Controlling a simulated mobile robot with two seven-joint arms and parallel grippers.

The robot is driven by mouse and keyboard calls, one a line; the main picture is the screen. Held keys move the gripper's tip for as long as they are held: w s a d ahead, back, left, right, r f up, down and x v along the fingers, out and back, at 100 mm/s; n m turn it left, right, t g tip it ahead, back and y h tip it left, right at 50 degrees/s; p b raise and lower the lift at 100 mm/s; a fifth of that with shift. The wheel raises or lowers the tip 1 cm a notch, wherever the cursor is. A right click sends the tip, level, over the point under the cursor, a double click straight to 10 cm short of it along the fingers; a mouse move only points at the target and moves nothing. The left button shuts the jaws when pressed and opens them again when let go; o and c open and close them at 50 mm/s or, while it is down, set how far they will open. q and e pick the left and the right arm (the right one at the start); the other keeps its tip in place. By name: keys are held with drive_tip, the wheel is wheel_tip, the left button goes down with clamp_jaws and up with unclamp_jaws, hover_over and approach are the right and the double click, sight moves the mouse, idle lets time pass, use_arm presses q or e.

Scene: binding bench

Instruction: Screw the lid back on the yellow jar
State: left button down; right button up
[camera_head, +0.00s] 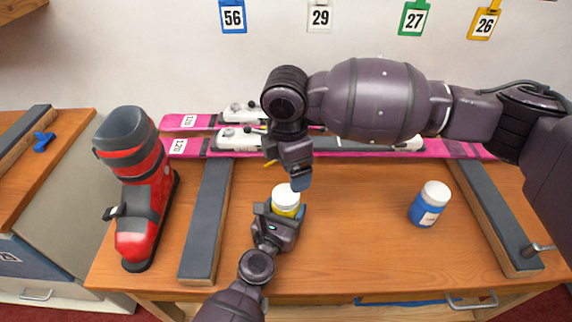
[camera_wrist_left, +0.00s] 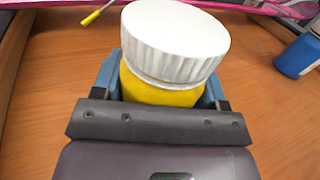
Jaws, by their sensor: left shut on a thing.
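The yellow jar (camera_head: 287,210) stands on the bench, and its yellow body also shows in the left wrist view (camera_wrist_left: 160,92). The white ribbed lid (camera_head: 285,193) sits on top of the jar; in the left wrist view the lid (camera_wrist_left: 175,40) looks slightly tilted. I cannot tell how firmly it is seated. My left gripper (camera_head: 284,217) is shut around the jar's body, with blue fingers on both sides. My right gripper (camera_head: 301,183) points down just above and beside the lid, apart from it. Its fingers overlap in this view, so its opening is hidden.
A blue jar with a white lid (camera_head: 430,204) stands to the right. A red ski boot (camera_head: 137,190) stands at left. Dark padded bars (camera_head: 206,220) flank the work area, and pink skis (camera_head: 465,149) lie behind. The bench between the two jars is clear.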

sight(286, 194)
drive_tip(key=n, duration=0.4)
drive_tip(key=shift+s+a, duration=0.15)
drive_tip(key=shift+a, duration=0.15)
drive_tip(key=n, duration=0.5)
drive_tip(key=shift+a+y, duration=0.15)
drive_tip(key=shift+y, duration=0.15)
drive_tip(key=shift+f, duration=0.15)
drive_tip(key=shift+f, duration=3.9)
drive_tip(key=shift+c, duration=0.3)
drive_tip(key=c, duration=0.9)
